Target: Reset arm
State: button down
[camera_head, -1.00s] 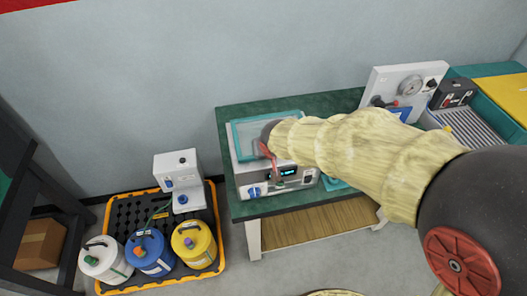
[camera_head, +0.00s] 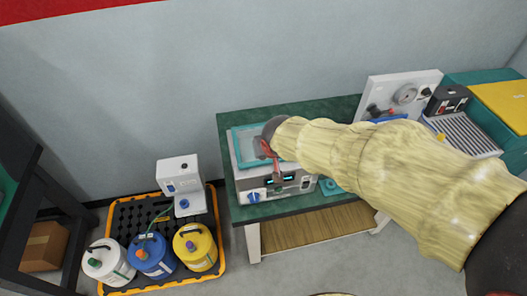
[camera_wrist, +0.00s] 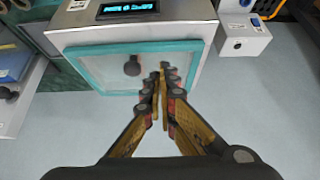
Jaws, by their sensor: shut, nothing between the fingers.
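My arm, in a pale yellow cover, reaches from the right across the green-topped bench (camera_head: 290,110) in the head view. My gripper (camera_head: 277,172) is at its end, in front of a white and grey machine (camera_head: 252,180) with a lit blue display and a blue knob. In the wrist view my gripper (camera_wrist: 160,72) is shut, with its fingertips together and nothing between them. Beyond them is the machine's teal-framed clear panel (camera_wrist: 95,70) with a dark round knob. Whether the fingertips touch the panel I cannot tell. The arm hides part of the bench.
A white panel with a gauge (camera_head: 405,93) stands at the bench's right, beside a ribbed roller tray (camera_head: 462,137). On the floor at left, a yellow-edged black tray (camera_head: 222,240) holds white, blue and yellow jugs and a white dispenser (camera_head: 180,175). A dark rack (camera_head: 28,180) stands far left.

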jog(key=v, duration=0.3)
jog(key=s+v, duration=0.1)
jog(key=v, duration=0.1)
jog(key=shift+s+d+f, duration=0.1)
jog(key=shift+d+f, duration=0.1)
jog(key=shift+f, duration=0.1)
jog(key=s+d+r+m+h+b, duration=0.1)
jog(key=s+d+r, duration=0.2)
jog(key=s+d, duration=0.6)
jog(key=s+d+r+m+b, duration=0.1)
jog(key=s+d+r+m, duration=0.1)
jog(key=s+d, duration=0.8)
jog(key=shift+s+d+r+g+h, duration=0.25)
jog(key=shift+d+r+g+h, duration=0.15)
jog(key=shift+d, duration=0.35)
jog(key=c, duration=2.6)
grip_release()
